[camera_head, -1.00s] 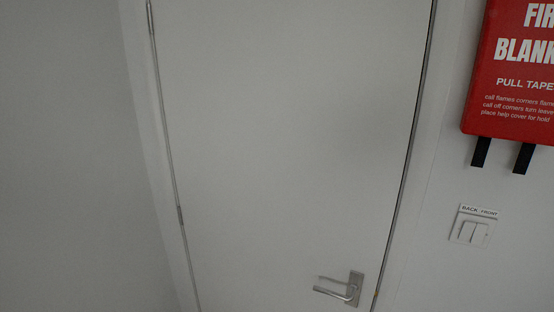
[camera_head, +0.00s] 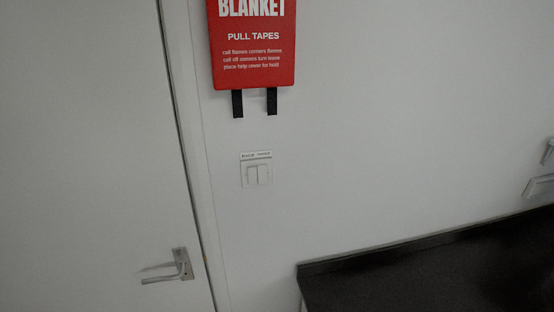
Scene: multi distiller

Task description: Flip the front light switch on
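A white double light switch (camera_head: 257,174) is on the wall just right of the door frame, in the middle of the head view. It has two rocker keys side by side. A small label strip (camera_head: 256,155) sits above it; its words are too small to read clearly now, but the earlier frame reads BACK on the left and FRONT on the right. The front switch key (camera_head: 263,174) is the right one. I cannot tell which way either key is tilted. Neither of my grippers is in view.
A white door (camera_head: 90,150) with a metal lever handle (camera_head: 170,270) stands shut at the left. A red fire blanket box (camera_head: 253,50) with two black tapes hangs above the switch. A black worktop (camera_head: 430,275) runs along the wall at the lower right.

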